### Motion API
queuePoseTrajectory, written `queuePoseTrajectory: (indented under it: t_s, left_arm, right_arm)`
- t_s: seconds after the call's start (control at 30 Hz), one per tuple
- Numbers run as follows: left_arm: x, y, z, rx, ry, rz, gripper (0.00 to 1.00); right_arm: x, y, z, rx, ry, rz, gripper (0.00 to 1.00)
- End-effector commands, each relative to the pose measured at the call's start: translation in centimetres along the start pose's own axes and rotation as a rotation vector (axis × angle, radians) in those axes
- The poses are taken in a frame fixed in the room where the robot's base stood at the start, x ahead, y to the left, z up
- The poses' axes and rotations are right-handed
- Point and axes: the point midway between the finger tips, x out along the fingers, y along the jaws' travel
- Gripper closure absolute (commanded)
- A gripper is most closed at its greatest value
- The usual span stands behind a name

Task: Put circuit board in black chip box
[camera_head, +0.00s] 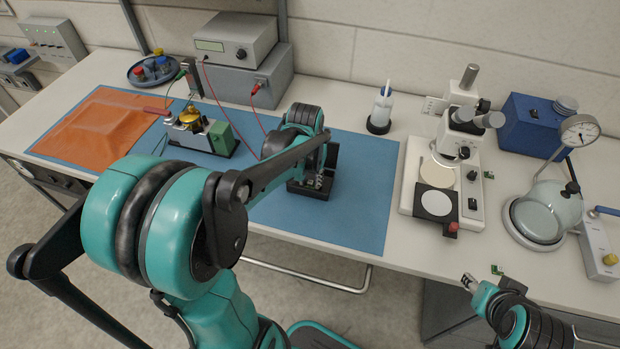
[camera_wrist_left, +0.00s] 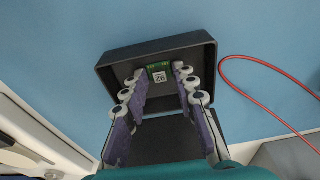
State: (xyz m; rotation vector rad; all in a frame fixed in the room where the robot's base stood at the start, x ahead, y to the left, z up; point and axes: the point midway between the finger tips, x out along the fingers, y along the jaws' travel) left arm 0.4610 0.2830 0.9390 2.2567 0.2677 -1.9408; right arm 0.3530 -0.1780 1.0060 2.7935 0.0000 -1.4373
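The black chip box (camera_head: 318,192) stands on the blue mat with its lid raised, partly hidden by my left arm. In the left wrist view the dark box (camera_wrist_left: 205,50) holds a small green circuit board (camera_wrist_left: 159,65) with a white numbered label. My left gripper (camera_wrist_left: 158,72) points down into the box with its fingers apart. One finger is on each side of the board, with a narrow gap visible on both sides. My right gripper (camera_head: 488,284) is low at the front right, by the bench edge; its finger opening is unclear.
A small green piece (camera_head: 497,270) shows near my right gripper; another (camera_head: 488,175) lies beside the microscope (camera_head: 455,140). A bell-jar device (camera_head: 545,212) stands at right. An orange sheet (camera_head: 95,130) and a gold-topped fixture (camera_head: 200,132) are at left. The mat's right part (camera_head: 365,185) is clear.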

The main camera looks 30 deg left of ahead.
Motion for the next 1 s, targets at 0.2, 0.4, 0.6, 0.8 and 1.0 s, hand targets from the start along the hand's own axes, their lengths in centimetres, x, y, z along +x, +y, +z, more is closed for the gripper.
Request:
queuePoseTrajectory:
  t_s: [0.2, 0.4, 0.6, 0.8, 1.0]
  left_arm:
    - [0.0, 0.0, 0.0, 0.0, 0.0, 0.0, 0.67]
    - [-1.1, 0.0, -0.1, 0.0, 0.0, 0.0, 0.67]
    - [-5.3, 0.0, -0.1, 0.0, 0.0, 0.0, 0.67]
    - [-9.6, 0.0, -0.1, 0.0, 0.0, 0.0, 0.67]
    - [-11.9, 0.0, -0.1, 0.0, 0.0, 0.0, 0.67]
  right_arm:
    - [0.0, 0.0, 0.0, 0.0, 0.0, 0.0, 0.6]
    - [-0.5, 0.0, -0.4, 0.0, 0.0, 0.0, 0.6]
    - [-2.0, 0.0, -1.4, 0.0, 0.0, 0.0, 0.6]
    - [-3.2, 0.0, -2.3, 0.0, 0.0, 0.0, 0.6]
    - [-3.8, 0.0, -2.7, 0.0, 0.0, 0.0, 0.6]
